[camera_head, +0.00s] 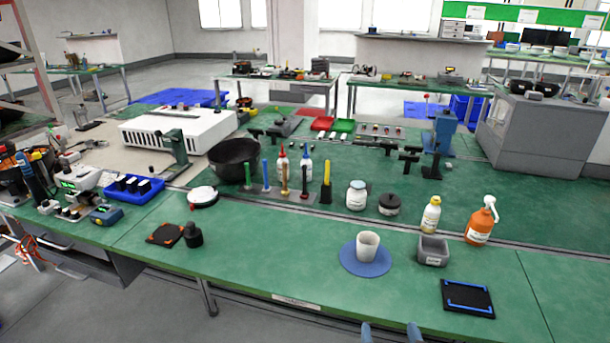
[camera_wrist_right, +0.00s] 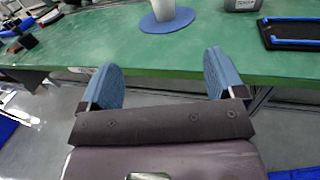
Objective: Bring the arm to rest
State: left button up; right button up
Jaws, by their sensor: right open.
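My right gripper (camera_head: 391,333) shows only its two blue fingertips at the bottom edge of the head view. In the right wrist view the gripper (camera_wrist_right: 163,80) is open and empty, its blue fingers wide apart. It is in front of the near edge of the green table (camera_head: 300,265), with nothing between the fingers. A white cup (camera_head: 367,246) stands upright on a round blue mat (camera_head: 352,262), beyond the gripper. My left gripper is not in view.
A grey bin (camera_head: 433,251), a black tray with blue edges (camera_head: 467,298), an orange pump bottle (camera_head: 481,222) and a yellow-capped bottle (camera_head: 431,215) stand right of the cup. A black bowl (camera_head: 234,160) and several upright tools are further back. The table's front middle is clear.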

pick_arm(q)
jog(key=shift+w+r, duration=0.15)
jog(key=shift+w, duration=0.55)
pick_arm(e)
jog(key=s+d+f+m+g, duration=0.3)
jog(key=s+d+f+m, duration=0.2)
jog(key=m, duration=1.2)
jog(key=s+d+f+m+g, duration=0.3)
jog(key=s+d+f+m, duration=0.3)
jog(key=m, duration=1.1)
jog(key=s, duration=0.3)
jog(key=shift+s+f+m+g, duration=0.2)
jog(key=shift+f+m+g, duration=0.1)
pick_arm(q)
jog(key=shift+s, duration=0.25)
